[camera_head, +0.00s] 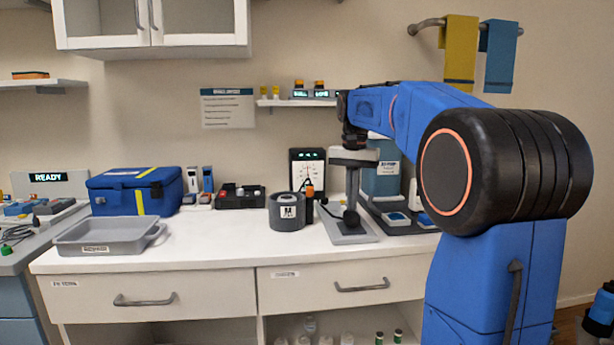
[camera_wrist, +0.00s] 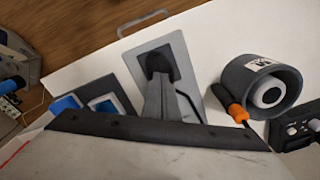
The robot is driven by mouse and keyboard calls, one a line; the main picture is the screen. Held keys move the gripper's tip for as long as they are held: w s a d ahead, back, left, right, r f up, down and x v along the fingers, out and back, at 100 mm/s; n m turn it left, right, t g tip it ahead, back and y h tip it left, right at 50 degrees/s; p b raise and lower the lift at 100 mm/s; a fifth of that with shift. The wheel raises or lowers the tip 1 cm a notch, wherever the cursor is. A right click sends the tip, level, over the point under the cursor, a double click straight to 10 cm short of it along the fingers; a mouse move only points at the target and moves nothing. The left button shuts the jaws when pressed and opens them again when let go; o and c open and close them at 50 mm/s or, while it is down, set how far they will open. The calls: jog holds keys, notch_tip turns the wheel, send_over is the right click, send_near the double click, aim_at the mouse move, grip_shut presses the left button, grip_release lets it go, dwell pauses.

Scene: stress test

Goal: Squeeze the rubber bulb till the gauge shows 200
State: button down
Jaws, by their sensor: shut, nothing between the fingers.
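The black rubber bulb (camera_head: 350,218) sits on a grey plate (camera_head: 345,237) on the white counter, with a dark tube beside it. My gripper (camera_head: 351,203) points down right above the bulb, its fingers closed together. In the wrist view my gripper (camera_wrist: 161,78) reaches toward the dark bulb (camera_wrist: 157,62) on the plate (camera_wrist: 180,50) and partly hides it. I cannot tell whether the fingertips touch the bulb. The gauge (camera_head: 307,156) stands upright behind, with a white face in a black frame; its reading is too small to make out.
A grey round container (camera_head: 287,215) with a white label stands left of the plate, an orange-handled tool (camera_head: 310,190) beside it. Blue-grey equipment (camera_head: 382,182) stands close on the right. A grey tray (camera_head: 100,238) and blue bag (camera_head: 137,190) are at left. The front middle counter is clear.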

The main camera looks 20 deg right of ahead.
jog(key=shift+f, duration=0.6)
jog(key=shift+r, duration=1.15)
jog(key=shift+f, duration=1.15)
jog(key=shift+r, duration=1.15)
